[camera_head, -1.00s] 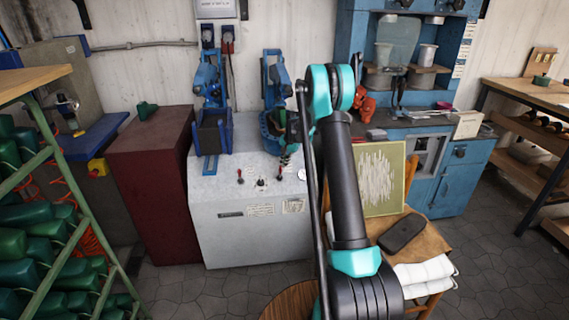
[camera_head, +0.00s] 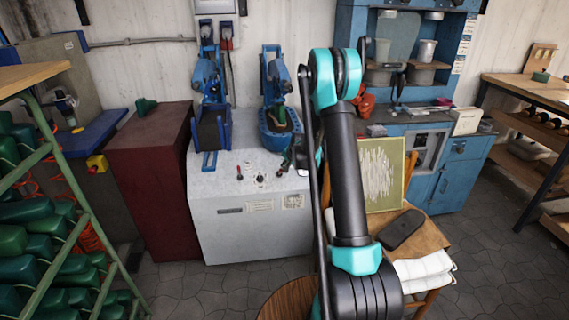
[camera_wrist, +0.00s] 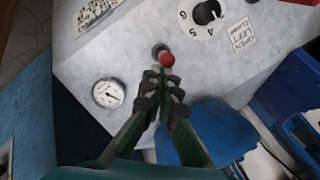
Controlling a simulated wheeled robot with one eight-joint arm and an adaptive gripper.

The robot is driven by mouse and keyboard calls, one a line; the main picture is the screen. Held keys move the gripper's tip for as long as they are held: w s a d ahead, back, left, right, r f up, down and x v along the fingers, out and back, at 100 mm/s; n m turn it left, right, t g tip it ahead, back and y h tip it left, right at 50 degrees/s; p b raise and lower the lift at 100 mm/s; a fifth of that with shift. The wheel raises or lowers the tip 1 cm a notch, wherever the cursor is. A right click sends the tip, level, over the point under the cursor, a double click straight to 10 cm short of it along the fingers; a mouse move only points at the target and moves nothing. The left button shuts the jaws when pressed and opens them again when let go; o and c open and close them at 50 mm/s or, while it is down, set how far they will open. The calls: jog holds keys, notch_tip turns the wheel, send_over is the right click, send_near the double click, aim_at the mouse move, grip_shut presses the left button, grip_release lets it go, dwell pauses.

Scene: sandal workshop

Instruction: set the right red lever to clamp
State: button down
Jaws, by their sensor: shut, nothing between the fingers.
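The right red lever (camera_wrist: 167,60) shows in the wrist view as a red ball knob beside a dark round collar on the light grey panel. My gripper (camera_wrist: 165,77) is shut and empty, its dark fingertips just below the knob in that view. I cannot tell whether they touch it. In the head view my gripper (camera_head: 284,170) is over the right part of the grey cabinet (camera_head: 250,235) top and hides the right lever. The left red lever (camera_head: 239,173) stands on the same panel, left of the dial.
A pressure gauge (camera_wrist: 108,93) and a numbered black dial (camera_wrist: 207,12) flank the lever. Blue presses, left (camera_head: 210,105) and right (camera_head: 277,95), stand behind the panel. A chair with a green-framed board (camera_head: 381,175) is to the right.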

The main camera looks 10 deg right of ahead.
jog(key=shift+s+f, duration=0.35)
jog(key=shift+w, duration=0.1)
jog(key=shift+w+r, duration=0.15)
jog(key=shift+w, duration=0.5)
jog(key=d+f+v, duration=0.1)
jog(key=d+v, duration=0.1)
jog(key=v, duration=0.9)
jog(key=shift+s+d, duration=0.25)
jog(key=shift+s, duration=0.15)
jog(key=shift+s+r, duration=0.1)
jog(key=shift+r, duration=0.05)
